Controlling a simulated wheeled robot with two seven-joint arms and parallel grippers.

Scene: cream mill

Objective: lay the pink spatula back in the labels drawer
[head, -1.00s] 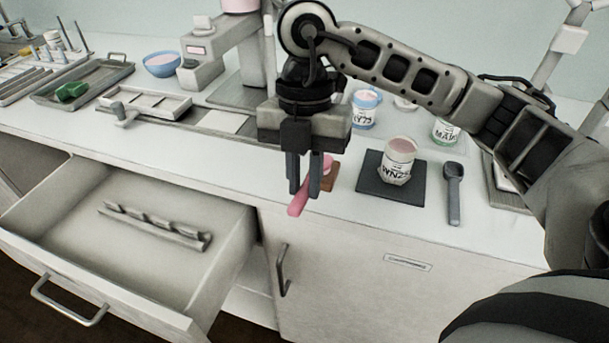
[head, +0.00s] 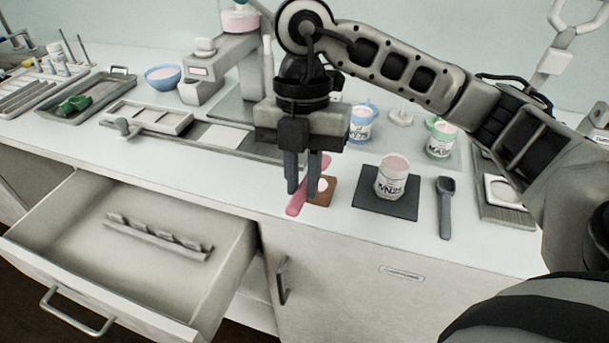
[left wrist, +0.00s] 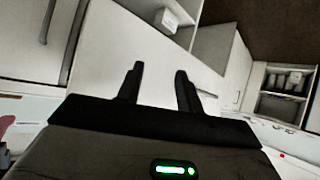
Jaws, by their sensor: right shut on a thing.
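My right gripper (head: 303,190) is shut on the pink spatula (head: 296,205) in the head view. It holds the spatula by the counter's front edge, over or close to a small brown square. The spatula's pink end slants down to the left below the fingers; part of it is hidden behind them. An open drawer (head: 80,263) stands out at the lower left, left of the gripper. A ribbed grey rack (head: 158,238) lies inside it. I see no readable label on it. My left gripper (left wrist: 158,82) shows in the left wrist view, open with nothing between its fingers.
A white jar (head: 391,180) stands on a dark pad right of the gripper, with a grey scoop (head: 445,205) beside it. Blue and green cups stand behind. A shut cabinet door with a handle (head: 282,275) is below the counter. Much of the drawer's floor is bare.

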